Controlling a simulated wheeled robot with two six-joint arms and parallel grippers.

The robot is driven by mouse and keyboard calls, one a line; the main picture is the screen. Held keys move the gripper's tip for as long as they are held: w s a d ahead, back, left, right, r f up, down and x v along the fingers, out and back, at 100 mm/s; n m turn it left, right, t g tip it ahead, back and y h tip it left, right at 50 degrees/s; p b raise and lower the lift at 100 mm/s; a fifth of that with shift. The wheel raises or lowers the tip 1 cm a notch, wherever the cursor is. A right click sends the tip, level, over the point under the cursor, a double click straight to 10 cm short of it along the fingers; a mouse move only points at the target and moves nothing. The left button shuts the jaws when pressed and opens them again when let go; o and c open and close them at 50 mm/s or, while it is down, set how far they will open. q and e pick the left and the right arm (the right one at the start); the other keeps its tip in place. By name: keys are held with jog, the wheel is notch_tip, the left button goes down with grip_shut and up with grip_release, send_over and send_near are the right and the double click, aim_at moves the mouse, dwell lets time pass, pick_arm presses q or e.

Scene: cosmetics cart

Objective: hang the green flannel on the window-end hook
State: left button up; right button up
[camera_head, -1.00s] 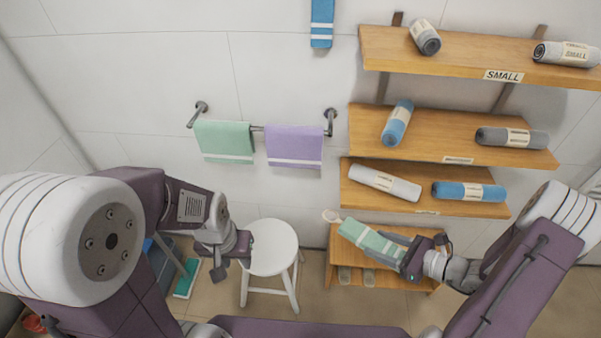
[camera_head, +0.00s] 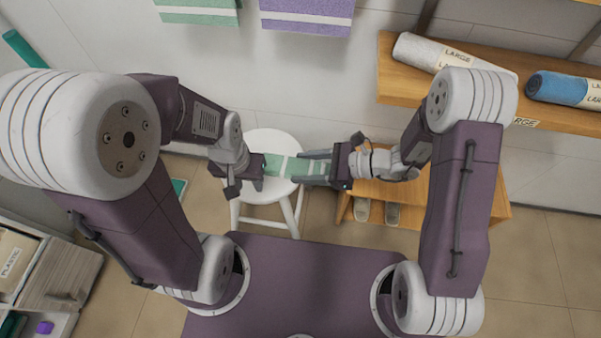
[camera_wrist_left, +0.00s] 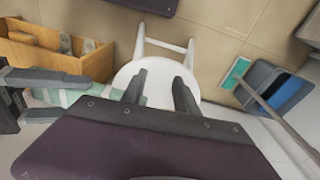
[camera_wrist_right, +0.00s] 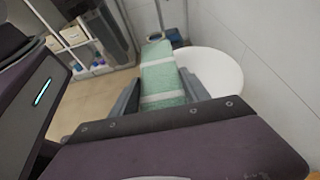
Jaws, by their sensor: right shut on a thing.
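The green flannel (camera_head: 279,166) with white bands is held out sideways in front of the white stool. My right gripper (camera_head: 305,167) is shut on its right end. In the right wrist view the flannel (camera_wrist_right: 160,72) runs between the fingers (camera_wrist_right: 163,88) and out beyond them. My left gripper (camera_head: 262,167) is at the flannel's free left end. In the left wrist view my left fingers (camera_wrist_left: 160,82) are apart with the pale stool between them, and the flannel (camera_wrist_left: 68,97) comes in from the left, partly hidden behind a finger. No hook can be made out now.
A white round stool (camera_head: 268,146) stands below the arms. A green towel (camera_head: 198,12) and a purple towel (camera_head: 306,16) hang on the wall above. A wooden shelf (camera_head: 392,84) with rolled towels is at right, above a low wooden bench (camera_head: 490,198).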

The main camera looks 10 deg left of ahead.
jog(key=shift+a+f, duration=0.4)
jog(key=shift+f, duration=0.1)
pick_arm(q)
jog(key=shift+w+f, duration=0.2)
jog(key=shift+f, duration=0.3)
pick_arm(e)
jog(key=shift+a+r, duration=0.1)
jog(key=shift+r, duration=0.05)
